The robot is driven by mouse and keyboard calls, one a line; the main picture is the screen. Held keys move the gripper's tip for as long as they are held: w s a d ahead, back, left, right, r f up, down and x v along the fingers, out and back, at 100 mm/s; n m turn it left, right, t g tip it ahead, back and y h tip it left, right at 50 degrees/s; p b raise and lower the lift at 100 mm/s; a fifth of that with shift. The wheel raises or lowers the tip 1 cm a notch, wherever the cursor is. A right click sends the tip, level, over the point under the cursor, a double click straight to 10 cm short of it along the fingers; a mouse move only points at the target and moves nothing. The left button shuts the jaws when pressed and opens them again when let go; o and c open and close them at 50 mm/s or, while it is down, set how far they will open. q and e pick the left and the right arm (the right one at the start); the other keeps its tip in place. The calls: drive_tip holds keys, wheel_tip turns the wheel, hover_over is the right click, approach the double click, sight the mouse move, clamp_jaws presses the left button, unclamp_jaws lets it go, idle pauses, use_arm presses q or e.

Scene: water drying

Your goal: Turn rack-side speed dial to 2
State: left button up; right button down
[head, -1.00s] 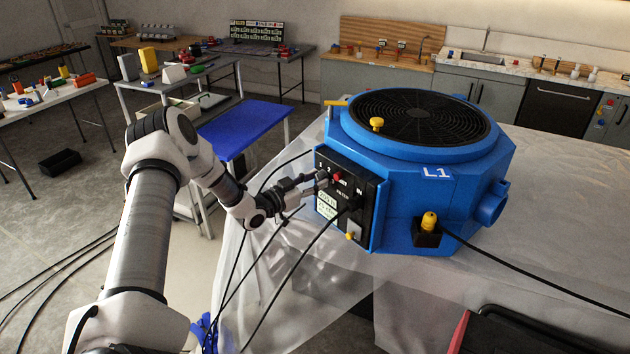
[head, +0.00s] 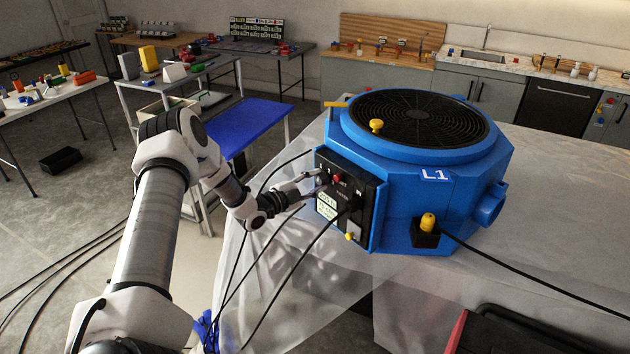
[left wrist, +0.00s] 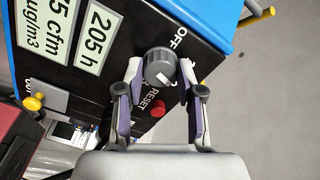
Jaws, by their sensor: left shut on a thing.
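The blue machine (head: 420,165), marked L1, has a round black grille on top and stands on the sheet-covered table. Its black control panel (head: 328,222) faces my left arm. In the left wrist view the grey speed dial (left wrist: 159,62) sits on the panel between the OFF and RESET labels, with a white mark on its lower side. My left gripper (head: 318,182) is at the panel's upper left. In the left wrist view the left gripper (left wrist: 160,75) has one finger on each side of the dial, shut on it. In the head view the gripper hides the dial. My right gripper is out of view.
A red button (left wrist: 158,108) sits just below the dial. A yellow knob (left wrist: 33,103) and displays are on the same panel. Black cables (head: 313,243) hang beside the panel. A blue-topped table (head: 243,127) stands behind my arm.

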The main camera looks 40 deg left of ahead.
use_arm(q)
drive_tip(key=shift+f+m, duration=0.1)
drive_tip(key=shift+m, duration=1.2)
drive_tip(key=o, duration=1.2)
drive_tip(key=shift+s, duration=0.1)
drive_tip(key=shift+c, duration=0.2)
drive_tip(key=shift+s, duration=0.15)
drive_tip(key=s, duration=0.7)
drive_tip(key=shift+a, duration=0.45)
